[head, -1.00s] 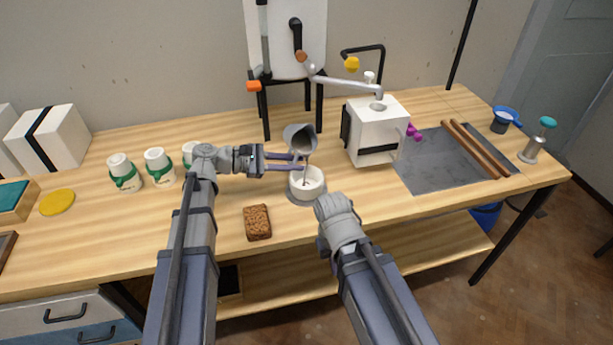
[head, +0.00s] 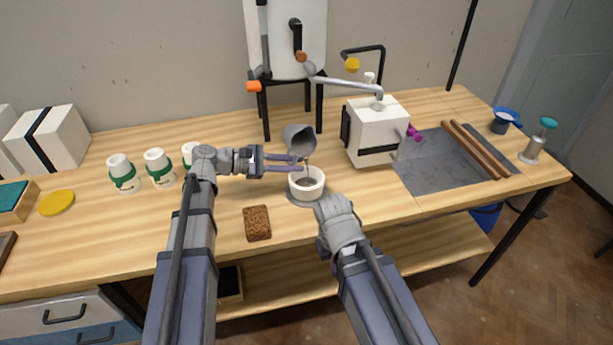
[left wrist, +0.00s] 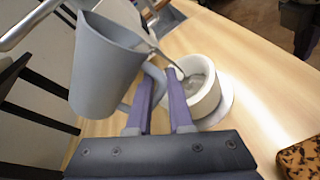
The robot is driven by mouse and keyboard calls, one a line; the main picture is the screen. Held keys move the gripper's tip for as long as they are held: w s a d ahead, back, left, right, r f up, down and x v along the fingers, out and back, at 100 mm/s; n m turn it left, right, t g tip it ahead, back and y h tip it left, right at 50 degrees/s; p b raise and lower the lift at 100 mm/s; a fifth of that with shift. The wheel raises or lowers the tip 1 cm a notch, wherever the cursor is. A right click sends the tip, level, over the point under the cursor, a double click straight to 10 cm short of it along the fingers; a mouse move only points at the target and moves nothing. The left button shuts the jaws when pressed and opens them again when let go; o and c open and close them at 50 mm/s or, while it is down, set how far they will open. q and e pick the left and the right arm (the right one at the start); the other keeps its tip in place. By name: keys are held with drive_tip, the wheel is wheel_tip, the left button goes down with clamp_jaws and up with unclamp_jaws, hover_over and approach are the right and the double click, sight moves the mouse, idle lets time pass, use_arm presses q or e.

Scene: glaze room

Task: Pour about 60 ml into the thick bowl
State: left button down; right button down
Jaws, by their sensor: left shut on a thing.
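A grey jug (head: 299,141) is tilted over the thick white bowl (head: 307,190), its lip above the bowl's opening. My left gripper (head: 288,163) is shut on the jug's handle and holds the jug above the table. In the left wrist view the tilted jug (left wrist: 104,68) shows on the left, and a thin grey stream runs from its lip into the thick bowl (left wrist: 207,98). Grey liquid covers the bowl's inside bottom. The bowl stands upright on a flat pale disc (left wrist: 229,103). My right arm reaches in just in front of the bowl; its gripper fingers do not show.
A brown sponge (head: 257,222) lies front left of the bowl. A white box-shaped device (head: 377,130) stands to the right, and a white tank on black legs (head: 302,45) behind. White jars with green bands (head: 124,173) stand left. Bare table lies right of the bowl.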

use_arm(q)
drive_tip(key=shift+w+f+m, duration=0.1)
drive_tip(key=shift+f+m, duration=0.1)
drive_tip(key=shift+m, duration=0.1)
idle(0.6)
drive_tip(key=shift+w+m+t, duration=0.25)
drive_tip(key=shift+m+t, duration=0.05)
idle(0.6)
drive_tip(key=shift+f+b, duration=0.15)
drive_tip(key=shift+b, duration=0.2)
drive_tip(key=shift+s+r+n+g+p, duration=0.2)
drive_tip(key=shift+r+n+g+p, duration=0.3)
drive_tip(key=shift+r+n+p, duration=0.65)
drive_tip(key=shift+s+d+r+n+h, duration=0.1)
drive_tip(key=shift+s+r+n+h, duration=0.1)
drive_tip(key=shift+r+n+h, duration=0.15)
drive_tip(key=shift+s, duration=0.1)
